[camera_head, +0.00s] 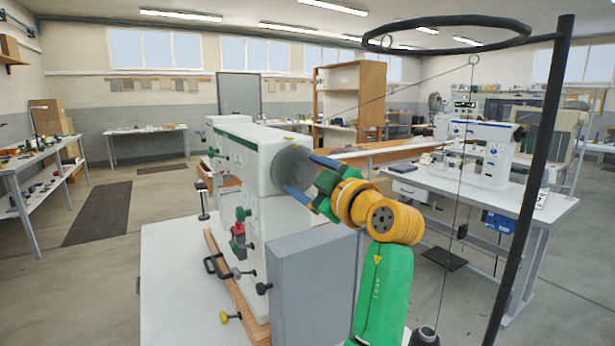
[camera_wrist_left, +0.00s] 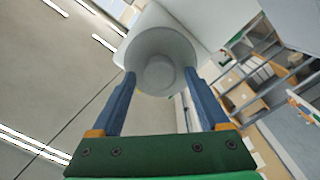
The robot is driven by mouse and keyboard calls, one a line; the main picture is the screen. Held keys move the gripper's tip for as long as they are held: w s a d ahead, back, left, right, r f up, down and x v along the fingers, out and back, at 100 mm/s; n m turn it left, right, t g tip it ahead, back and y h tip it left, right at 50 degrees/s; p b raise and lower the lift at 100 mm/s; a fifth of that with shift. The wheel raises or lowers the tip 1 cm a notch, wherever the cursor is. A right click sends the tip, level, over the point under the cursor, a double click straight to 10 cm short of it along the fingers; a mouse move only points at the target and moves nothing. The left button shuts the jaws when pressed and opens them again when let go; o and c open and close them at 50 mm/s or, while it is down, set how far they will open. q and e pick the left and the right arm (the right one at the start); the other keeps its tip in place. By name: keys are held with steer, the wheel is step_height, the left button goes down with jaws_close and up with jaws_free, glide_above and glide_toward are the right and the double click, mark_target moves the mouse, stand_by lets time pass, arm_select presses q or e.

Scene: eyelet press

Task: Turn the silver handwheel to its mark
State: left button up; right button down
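The silver-grey handwheel (camera_head: 291,168) is a round disc on the end of the white machine head. In the left wrist view the handwheel (camera_wrist_left: 160,50) faces me, with a round hub (camera_wrist_left: 160,75) at its middle. My left gripper (camera_head: 301,174) has its two blue fingers spread wide at the wheel, one near its upper right edge and one near its lower edge. In the left wrist view the fingertips (camera_wrist_left: 161,76) lie at either side of the wheel; I cannot tell if they touch it. No mark can be made out. My right gripper is not in view.
The white press (camera_head: 236,150) stands on a white table (camera_head: 175,270), with a grey box (camera_head: 312,285) below the wheel. A black post (camera_head: 532,180) with a ring (camera_head: 447,28) rises at the right. A second bench (camera_head: 450,187) stands behind my arm.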

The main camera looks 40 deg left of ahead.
arm_select(q)
steer(key=shift+d, duration=0.1)
steer(key=b+v, duration=0.2)
steer(key=v, duration=0.5)
steer(key=shift+f, duration=0.1)
